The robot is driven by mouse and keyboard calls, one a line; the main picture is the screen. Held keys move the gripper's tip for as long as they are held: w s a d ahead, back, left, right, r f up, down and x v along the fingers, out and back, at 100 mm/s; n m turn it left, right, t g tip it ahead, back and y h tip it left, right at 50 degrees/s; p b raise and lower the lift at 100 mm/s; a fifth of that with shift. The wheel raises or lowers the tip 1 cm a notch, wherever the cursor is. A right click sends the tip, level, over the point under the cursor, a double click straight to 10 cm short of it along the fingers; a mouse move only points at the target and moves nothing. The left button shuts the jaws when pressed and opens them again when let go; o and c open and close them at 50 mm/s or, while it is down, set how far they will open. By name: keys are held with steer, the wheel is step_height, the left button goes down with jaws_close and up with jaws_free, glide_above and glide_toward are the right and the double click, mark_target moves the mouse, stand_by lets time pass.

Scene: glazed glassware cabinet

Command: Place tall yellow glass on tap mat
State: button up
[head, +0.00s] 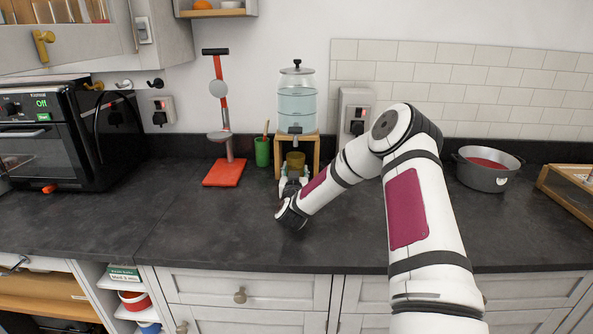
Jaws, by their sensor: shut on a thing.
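The yellow glass (295,159) stands upright between the legs of the wooden stand, under the water dispenser (297,100) and its tap. My gripper (293,173) is shut on the glass from the front. The gripper and wrist cover the lower part of the glass, so I cannot tell whether its base touches what is below. I cannot make out the tap mat; the area under the tap is hidden behind my gripper.
A green cup (262,152) stands just left of the stand. A red-based press (224,172) is further left, and a black oven (55,138) at the far left. A grey pot (487,168) stands at the right. The dark counter (160,225) in front is clear.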

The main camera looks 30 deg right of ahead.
steer(key=o, duration=1.3)
